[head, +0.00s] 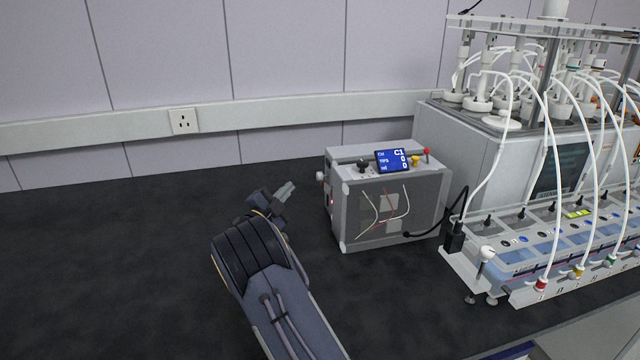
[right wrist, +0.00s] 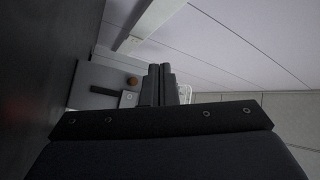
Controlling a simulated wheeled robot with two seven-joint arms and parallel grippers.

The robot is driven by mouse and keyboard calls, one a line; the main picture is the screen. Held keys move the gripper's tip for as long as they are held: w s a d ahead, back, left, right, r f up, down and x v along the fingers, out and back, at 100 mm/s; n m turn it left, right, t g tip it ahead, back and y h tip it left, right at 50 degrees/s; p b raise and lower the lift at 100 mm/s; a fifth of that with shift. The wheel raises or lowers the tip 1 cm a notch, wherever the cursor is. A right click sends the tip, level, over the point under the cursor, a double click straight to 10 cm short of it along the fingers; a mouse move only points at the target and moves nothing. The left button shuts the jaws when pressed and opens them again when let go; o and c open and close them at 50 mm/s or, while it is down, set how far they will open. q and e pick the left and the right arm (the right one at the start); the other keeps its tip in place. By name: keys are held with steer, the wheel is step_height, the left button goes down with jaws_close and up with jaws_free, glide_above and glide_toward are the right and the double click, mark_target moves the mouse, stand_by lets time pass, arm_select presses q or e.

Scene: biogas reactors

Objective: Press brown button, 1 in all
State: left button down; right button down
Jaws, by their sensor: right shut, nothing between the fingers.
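The grey control box (head: 390,215) stands on the dark bench, with a small blue display (head: 393,160) on top. In the right wrist view, a round brown button (right wrist: 132,81) shows on a grey face beside a dark strip. In the head view I cannot clearly make out that button. My right gripper (head: 287,189) is shut and empty, left of the box and apart from it. Its closed fingers (right wrist: 160,71) show in the right wrist view, with the brown button to their left. My left gripper is not in view.
On the box top are a black knob (head: 363,165), a yellow knob (head: 415,161) and a red-tipped lever (head: 426,153). A reactor unit (head: 490,155) with many white tubes stands right. The bench (head: 100,260) is clear at left; a wall socket (head: 183,121) is behind.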

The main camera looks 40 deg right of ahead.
mark_target(323, 183)
steer(key=d, duration=0.1)
steer(key=s+d, duration=0.1)
steer(key=d, duration=0.1)
steer(key=shift+s+d+f, duration=0.1)
steer(key=shift+s+d, duration=0.05)
steer(key=shift+s, duration=0.25)
steer(key=shift+s+d+b, duration=0.45)
steer(key=shift+d, duration=0.35)
stand_by(1.1)
steer(key=shift+s+d+b, duration=0.15)
steer(key=shift+d+b, duration=0.15)
steer(key=shift+b, duration=0.1)
steer(key=shift+s+d+b, duration=0.35)
steer(key=shift+s+d, duration=0.1)
steer(key=shift+d, duration=0.35)
stand_by(0.8)
steer(key=shift+a, duration=0.15)
steer(key=shift+w+a, duration=0.6)
steer(key=shift+a, duration=0.35)
